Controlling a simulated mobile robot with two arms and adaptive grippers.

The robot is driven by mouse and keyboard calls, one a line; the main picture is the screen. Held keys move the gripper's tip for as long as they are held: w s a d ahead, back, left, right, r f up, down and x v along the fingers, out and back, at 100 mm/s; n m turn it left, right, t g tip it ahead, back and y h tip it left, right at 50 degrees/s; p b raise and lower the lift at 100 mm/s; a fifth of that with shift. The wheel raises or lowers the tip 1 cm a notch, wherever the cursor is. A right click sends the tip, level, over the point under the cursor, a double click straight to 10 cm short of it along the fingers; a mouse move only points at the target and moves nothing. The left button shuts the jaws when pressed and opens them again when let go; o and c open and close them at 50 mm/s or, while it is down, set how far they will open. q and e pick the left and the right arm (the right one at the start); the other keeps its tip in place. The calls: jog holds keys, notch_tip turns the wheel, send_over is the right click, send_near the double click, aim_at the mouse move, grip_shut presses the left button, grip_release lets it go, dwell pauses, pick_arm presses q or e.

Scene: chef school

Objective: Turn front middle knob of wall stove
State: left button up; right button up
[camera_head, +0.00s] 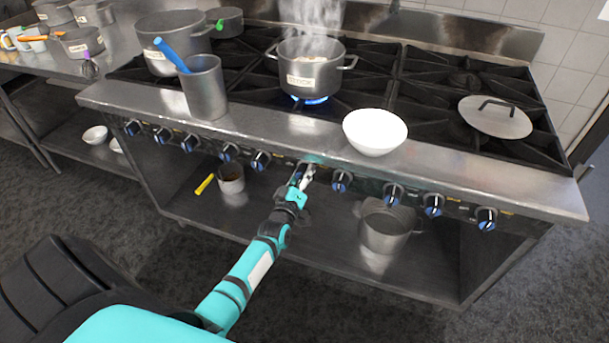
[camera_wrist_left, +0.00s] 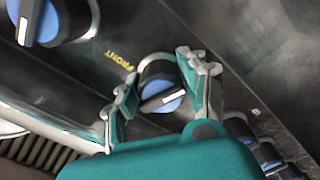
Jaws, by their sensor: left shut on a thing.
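The wall stove (camera_head: 262,127) has a row of black knobs with blue faces and white pointer marks along its front panel. My left gripper (camera_head: 303,176) reaches the middle of that row and largely hides the knob there. In the left wrist view, the teal and grey fingers of my left gripper (camera_wrist_left: 162,84) stand on both sides of the front middle knob (camera_wrist_left: 160,98) and are shut on it. Yellow "FRONT" lettering is printed beside this knob. Its white pointer lies slanted across the blue face. My right gripper is not in view.
A steaming pot (camera_head: 312,74) stands over a lit blue flame. A white bowl (camera_head: 375,132) and a metal container (camera_head: 205,88) with a blue-handled utensil stand at the stove's front edge. Neighbouring knobs (camera_head: 342,181) are close by. A lid (camera_head: 495,118) lies on the right burners.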

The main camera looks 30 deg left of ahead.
pick_arm(q)
jog(key=o, duration=1.2)
jog(key=shift+s, duration=0.1)
jog(key=v, duration=1.1)
jog(key=shift+s+d, duration=0.2)
jog(key=shift+s, duration=0.2)
